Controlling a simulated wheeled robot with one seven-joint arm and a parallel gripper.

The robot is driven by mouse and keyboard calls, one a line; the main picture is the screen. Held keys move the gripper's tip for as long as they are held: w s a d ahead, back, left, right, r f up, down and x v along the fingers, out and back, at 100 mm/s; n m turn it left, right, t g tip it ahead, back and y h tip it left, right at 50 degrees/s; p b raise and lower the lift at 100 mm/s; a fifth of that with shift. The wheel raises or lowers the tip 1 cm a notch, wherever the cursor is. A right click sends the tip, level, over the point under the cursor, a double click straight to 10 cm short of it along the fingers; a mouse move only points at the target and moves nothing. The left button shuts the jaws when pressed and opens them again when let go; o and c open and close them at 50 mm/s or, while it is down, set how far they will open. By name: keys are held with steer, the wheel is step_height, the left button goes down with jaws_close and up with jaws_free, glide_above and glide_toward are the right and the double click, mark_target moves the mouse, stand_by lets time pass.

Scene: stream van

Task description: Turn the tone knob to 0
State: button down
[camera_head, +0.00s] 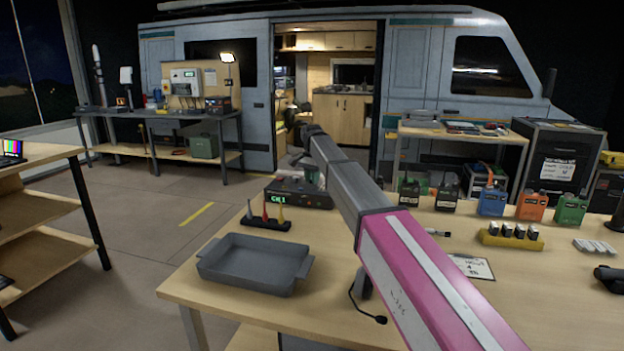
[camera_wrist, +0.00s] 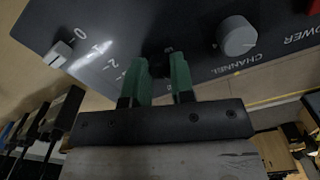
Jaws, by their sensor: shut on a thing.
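A dark radio unit (camera_head: 312,197) with a green display stands at the back left of the workbench. My gripper (camera_head: 312,176) is at the unit and partly hides it. In the wrist view, my gripper's green fingers (camera_wrist: 161,62) point at the unit's dark panel (camera_wrist: 190,20). They are shut on a dark knob, mostly hidden between them; its label and pointer cannot be read. A scale with 0, 1 and 2 lies left of the fingers, with a pale lever (camera_wrist: 59,52) near the 0. A grey knob (camera_wrist: 238,37) marked CHANNEL is to the right.
A stand of coloured tools (camera_head: 265,222) and a grey tray (camera_head: 255,264) are in front of the unit. Several handheld radios (camera_head: 490,202) stand to the right. A red part (camera_wrist: 314,6) marked POWER is beyond the grey knob.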

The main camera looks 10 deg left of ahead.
steer(key=shift+m, duration=0.9)
steer(key=c, duration=1)
jaws_free()
steer(key=shift+r, duration=0.1)
step_height(320, 180, up, 11)
steer(key=shift+f, duration=0.15)
